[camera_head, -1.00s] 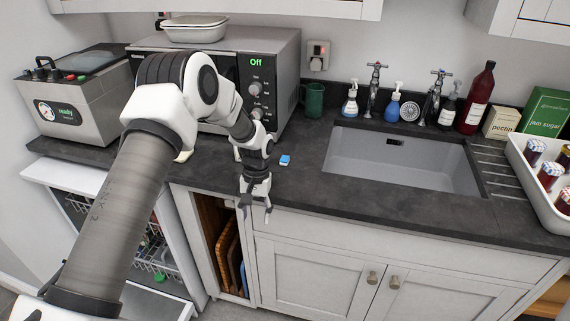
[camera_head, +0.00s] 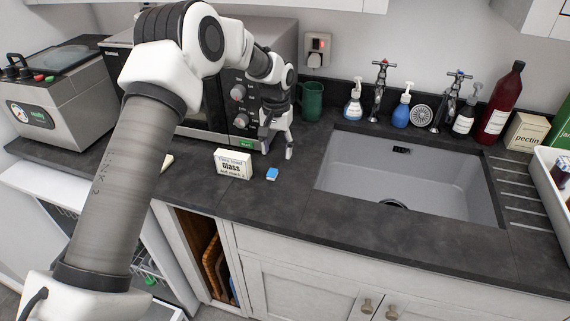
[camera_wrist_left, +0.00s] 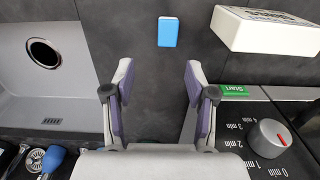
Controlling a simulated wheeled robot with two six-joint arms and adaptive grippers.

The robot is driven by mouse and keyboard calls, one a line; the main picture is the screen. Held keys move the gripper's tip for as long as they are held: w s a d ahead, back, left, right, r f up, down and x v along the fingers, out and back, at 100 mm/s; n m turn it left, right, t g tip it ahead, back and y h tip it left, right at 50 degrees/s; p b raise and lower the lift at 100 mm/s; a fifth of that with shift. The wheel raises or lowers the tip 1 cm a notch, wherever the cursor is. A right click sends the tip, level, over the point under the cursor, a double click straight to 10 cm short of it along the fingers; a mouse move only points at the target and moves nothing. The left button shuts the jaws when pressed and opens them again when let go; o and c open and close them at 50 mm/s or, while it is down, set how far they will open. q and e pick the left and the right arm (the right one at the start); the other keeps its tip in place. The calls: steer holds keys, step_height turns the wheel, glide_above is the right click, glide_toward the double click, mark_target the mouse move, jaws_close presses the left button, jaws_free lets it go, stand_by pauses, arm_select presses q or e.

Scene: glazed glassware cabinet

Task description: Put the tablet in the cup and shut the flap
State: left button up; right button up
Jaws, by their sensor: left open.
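The tablet (camera_head: 272,174) is a small blue block with a white edge, lying on the dark worktop. It also shows in the left wrist view (camera_wrist_left: 168,31), just beyond the fingertips and between their lines. My left gripper (camera_head: 279,148) is open and empty, pointing down behind the tablet beside the microwave, apart from it. In the left wrist view its two fingers (camera_wrist_left: 157,75) are spread wide. A small green part (camera_head: 150,281) shows low at the open dishwasher, lower left. I cannot make out a cup with a flap there; my left arm covers much of it. My right gripper is out of view.
A white lettered box (camera_head: 232,163) stands just left of the tablet. The microwave (camera_head: 240,108) is close to my gripper. A green mug (camera_head: 312,101) stands behind, and the sink (camera_head: 405,180) is to the right. The worktop in front of the tablet is clear.

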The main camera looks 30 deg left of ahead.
mark_target(273, 171)
arm_select(q)
steer(key=s+f, duration=0.1)
steer(key=s+f+p, duration=0.2)
steer(key=shift+a, duration=0.25)
steer(key=f, duration=0.1)
steer(key=w+f, duration=0.1)
steer(key=f, duration=0.1)
steer(key=shift+f, duration=0.2)
steer(key=shift+w+f, duration=0.25)
steer(key=shift+f, duration=0.05)
steer(key=shift+s+r, duration=0.25)
steer(key=shift+c, duration=1.4)
steer(key=shift+s+r, duration=0.1)
steer(key=shift+s, duration=0.05)
steer(key=c, duration=0.5)
steer(key=shift+c, duration=1)
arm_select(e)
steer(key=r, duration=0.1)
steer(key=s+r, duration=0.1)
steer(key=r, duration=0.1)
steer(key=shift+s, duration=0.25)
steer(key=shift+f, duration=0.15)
